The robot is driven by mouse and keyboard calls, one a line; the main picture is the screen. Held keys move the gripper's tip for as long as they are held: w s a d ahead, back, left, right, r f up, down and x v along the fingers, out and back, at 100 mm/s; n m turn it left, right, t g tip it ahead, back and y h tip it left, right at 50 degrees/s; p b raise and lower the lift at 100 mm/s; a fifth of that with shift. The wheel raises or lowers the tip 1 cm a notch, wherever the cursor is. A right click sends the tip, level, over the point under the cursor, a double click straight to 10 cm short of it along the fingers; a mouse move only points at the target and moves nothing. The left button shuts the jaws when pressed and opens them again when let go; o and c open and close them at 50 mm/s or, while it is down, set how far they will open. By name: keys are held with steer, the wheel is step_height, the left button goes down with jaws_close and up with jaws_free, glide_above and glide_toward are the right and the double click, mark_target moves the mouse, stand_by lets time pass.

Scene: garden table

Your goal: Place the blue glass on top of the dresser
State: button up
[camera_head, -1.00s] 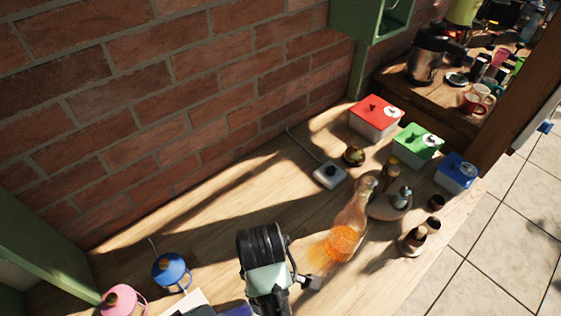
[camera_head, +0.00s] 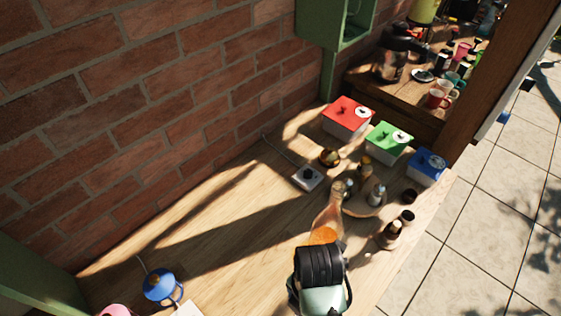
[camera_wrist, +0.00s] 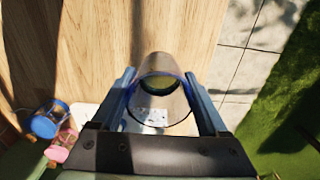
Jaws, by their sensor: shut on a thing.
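My gripper (camera_wrist: 160,86) is shut on a clear glass with a blue-tinted rim (camera_wrist: 165,73) in the wrist view, one finger on each side. The glass is over the edge of a light wooden top (camera_wrist: 95,45) in that view; its height above the top cannot be told. In the head view my wrist covers the glass and the fingertips. The same long wooden top (camera_head: 215,235) runs along the brick wall there. A darker wooden unit (camera_head: 375,85) bearing mugs stands at the back right. Which surface is the dresser, I cannot tell.
A bottle of orange liquid (camera_head: 328,222) stands just beyond my wrist. Red (camera_head: 348,115), green (camera_head: 388,140) and blue (camera_head: 427,165) lidded boxes and small bottles stand farther right. A blue lantern (camera_head: 160,286) is at lower left. The middle-left top is bare.

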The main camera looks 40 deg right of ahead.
step_height(320, 180, down, 10)
steer(key=shift+p, duration=0.3)
stand_by(0.4)
